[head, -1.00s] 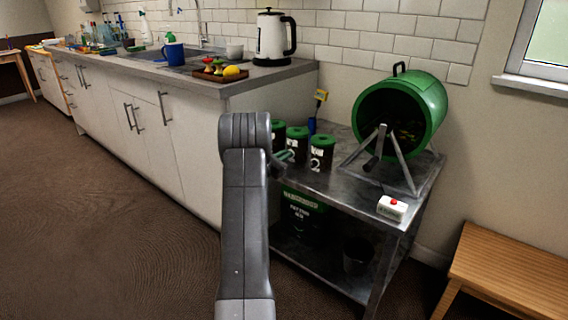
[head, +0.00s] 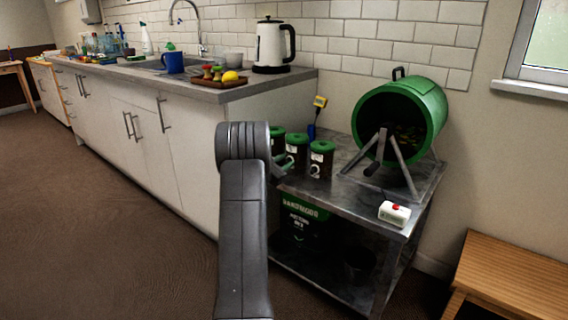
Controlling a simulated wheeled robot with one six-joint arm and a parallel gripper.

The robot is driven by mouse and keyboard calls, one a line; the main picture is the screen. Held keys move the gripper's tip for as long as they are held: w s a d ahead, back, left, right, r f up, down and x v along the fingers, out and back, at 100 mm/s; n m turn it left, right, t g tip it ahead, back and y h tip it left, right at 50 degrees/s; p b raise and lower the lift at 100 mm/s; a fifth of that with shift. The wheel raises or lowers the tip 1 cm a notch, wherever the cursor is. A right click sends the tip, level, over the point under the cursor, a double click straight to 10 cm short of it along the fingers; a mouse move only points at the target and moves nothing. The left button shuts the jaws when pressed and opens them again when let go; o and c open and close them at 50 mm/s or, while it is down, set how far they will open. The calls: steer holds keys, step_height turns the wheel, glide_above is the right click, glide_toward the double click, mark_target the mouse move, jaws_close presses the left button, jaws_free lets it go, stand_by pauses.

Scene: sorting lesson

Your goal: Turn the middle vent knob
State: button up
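Three dark canisters with green lids stand in a row on the metal bench: a left one (head: 277,141), a middle one (head: 296,151) and a right one (head: 320,160). No vent knob can be made out clearly at this size. My arm rises in the foreground and hides part of the left canister. My gripper (head: 283,165) shows only in part beyond the arm, low beside the left and middle canisters. Its fingers are too small and covered to tell whether they are open, or whether they touch a canister.
A green drum (head: 432,106) on a metal stand and a white box with a red button (head: 394,213) share the metal bench (head: 345,194). A dark green-labelled bin (head: 303,228) sits below. A counter (head: 214,93) runs left. A wooden bench (head: 510,275) stands right. Floor at left is clear.

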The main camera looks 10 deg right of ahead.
steer(key=p+v, duration=0.2)
steer(key=v, duration=1.1)
steer(key=shift+s+a+p, duration=0.25)
steer(key=shift+a+p, duration=0.05)
steer(key=shift+p, duration=0.05)
